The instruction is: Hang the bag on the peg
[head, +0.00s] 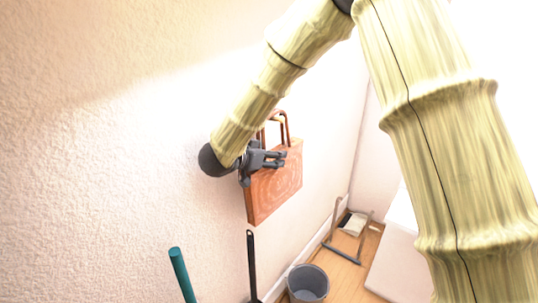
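The bag (274,189) is a flat, orange-brown, boxy shape with two upright handle loops at its top. It is close to the pale wall, well above the floor, and appears slightly tilted. My dark grey gripper (280,158) is in front of the bag's upper part, just below the handles. The fingers overlap the bag in this view, and I cannot tell whether they grip it. The peg is not clearly visible; my arm and the handles cover the wall there.
A teal pole (182,275) and a black-handled tool (251,265) stand below the bag. A grey bucket (308,283) is on the wooden floor. A small wooden frame (349,237) lies farther back. A white block-like surface (400,250) is at right. The wall at left is bare.

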